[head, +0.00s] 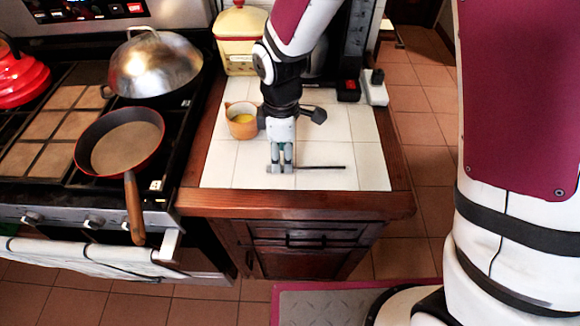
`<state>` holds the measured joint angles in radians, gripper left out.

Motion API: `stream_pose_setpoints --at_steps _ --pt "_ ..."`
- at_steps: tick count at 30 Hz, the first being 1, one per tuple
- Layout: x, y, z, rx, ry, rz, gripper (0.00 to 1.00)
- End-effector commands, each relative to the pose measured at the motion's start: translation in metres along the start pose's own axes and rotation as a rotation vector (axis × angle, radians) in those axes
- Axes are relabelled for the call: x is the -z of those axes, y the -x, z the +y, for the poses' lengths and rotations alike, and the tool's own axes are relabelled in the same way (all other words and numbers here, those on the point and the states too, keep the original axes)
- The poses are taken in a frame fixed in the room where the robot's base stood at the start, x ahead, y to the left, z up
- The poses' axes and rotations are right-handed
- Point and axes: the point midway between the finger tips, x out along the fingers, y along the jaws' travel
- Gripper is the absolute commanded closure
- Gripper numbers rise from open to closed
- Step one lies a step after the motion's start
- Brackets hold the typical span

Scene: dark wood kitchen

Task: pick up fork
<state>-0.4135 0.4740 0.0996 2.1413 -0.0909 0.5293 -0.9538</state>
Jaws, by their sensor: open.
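A fork (322,167) lies flat on the white tiled counter (370,178), seen as a thin dark strip pointing right. The jaws are open, with a narrow gap between the fingers. I cannot tell whether the fingers touch the fork.
A stove with a pan (128,145) is at left. Black and white items (373,88) stand at back right. The counter's right part is clear.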

Motion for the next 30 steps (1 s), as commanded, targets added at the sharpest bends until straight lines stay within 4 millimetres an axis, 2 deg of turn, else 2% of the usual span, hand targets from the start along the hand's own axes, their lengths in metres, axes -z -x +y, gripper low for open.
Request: stream_pose_setpoints --at_steps 4,9,29,30 --pt "0.001 -0.022 -0.002 0.004 0.0 -0.002 0.56" --pt "0.001 -0.035 -0.002 0.002 0.0 0.0 0.56" --pt "0.001 -0.039 -0.001 0.001 0.001 0.0 0.56" --pt "0.001 -0.039 -0.001 0.001 0.001 0.0 0.63"
